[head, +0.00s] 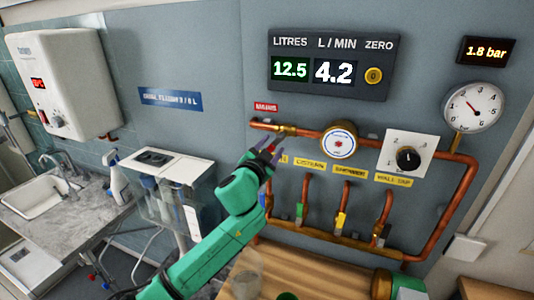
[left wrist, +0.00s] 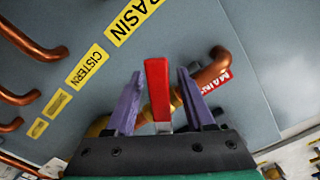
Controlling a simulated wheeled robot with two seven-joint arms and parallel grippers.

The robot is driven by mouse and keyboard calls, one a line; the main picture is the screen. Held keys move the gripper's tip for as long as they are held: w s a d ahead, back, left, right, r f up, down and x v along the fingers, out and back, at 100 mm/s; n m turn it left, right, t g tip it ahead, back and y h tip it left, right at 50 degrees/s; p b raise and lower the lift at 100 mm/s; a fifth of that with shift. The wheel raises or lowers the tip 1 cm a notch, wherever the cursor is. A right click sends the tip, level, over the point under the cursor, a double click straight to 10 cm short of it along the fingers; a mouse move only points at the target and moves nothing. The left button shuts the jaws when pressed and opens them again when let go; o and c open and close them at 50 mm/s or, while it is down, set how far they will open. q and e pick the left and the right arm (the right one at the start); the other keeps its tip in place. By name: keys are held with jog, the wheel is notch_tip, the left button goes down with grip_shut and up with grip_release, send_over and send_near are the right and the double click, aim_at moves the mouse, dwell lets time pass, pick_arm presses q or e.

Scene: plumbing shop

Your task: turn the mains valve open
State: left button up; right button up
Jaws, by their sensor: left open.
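The mains valve's red lever (left wrist: 158,88) stands between the two purple fingers of my open left gripper (left wrist: 156,102) in the left wrist view. Gaps show on both sides of it, and the fingers are not closed on it. In the head view my left gripper (head: 266,155) is just below the brass mains valve (head: 284,130) on the copper pipe. The lever is partly hidden there, with a bit of red showing at the fingers. The red mains label (head: 266,107) is above the pipe. My right gripper is not in view.
A round meter (head: 339,140), a dial (head: 408,159) and a pressure gauge (head: 473,106) sit along the pipework to the right. Branch taps with coloured handles, such as the yellow one (head: 341,221), hang below. The display (head: 331,68) reads 12.5 litres and 4.2 L/min.

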pick_arm(q)
jog(key=b+v, duration=0.4)
jog(key=v, duration=1)
jog(key=shift+s, duration=0.25)
